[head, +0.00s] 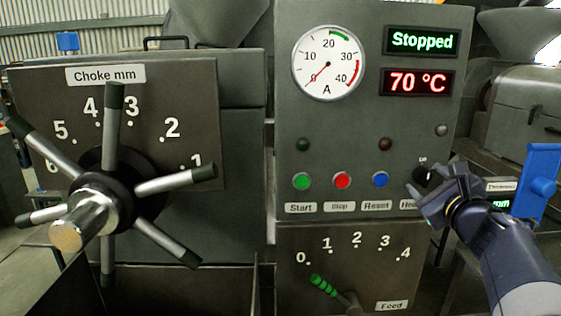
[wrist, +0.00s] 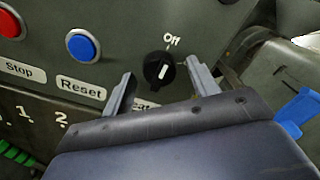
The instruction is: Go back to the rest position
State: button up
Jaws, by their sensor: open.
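My gripper (head: 424,194) is in front of the lower right of the control panel (head: 450,60), its fingers spread and nothing between them. The black heater knob (head: 421,175) is just beyond the fingertips. In the wrist view the knob (wrist: 159,70) appears between the two open fingers, and its white mark points up towards "Off". No contact with the knob shows, though the exact gap is hard to judge. The label below the knob is partly hidden by my gripper.
Green, red and blue buttons (head: 342,180) sit left of my gripper. A green feed lever (head: 325,287) sticks out below them. The choke handwheel (head: 105,190) juts out at left. A blue handle (head: 540,182) stands close on the right. The display reads "Stopped" and 70 °C.

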jog(key=m+p, duration=0.3)
jog(key=p, duration=0.2)
jog(key=shift+r+m, duration=0.15)
jog(key=shift+m, duration=0.15)
jog(key=m+p, duration=0.4)
jog(key=p, duration=0.3)
jog(key=s+b, duration=0.2)
jog(key=s, duration=0.7)
jog(key=shift+s+f, duration=0.15)
jog(key=shift+f, duration=0.05)
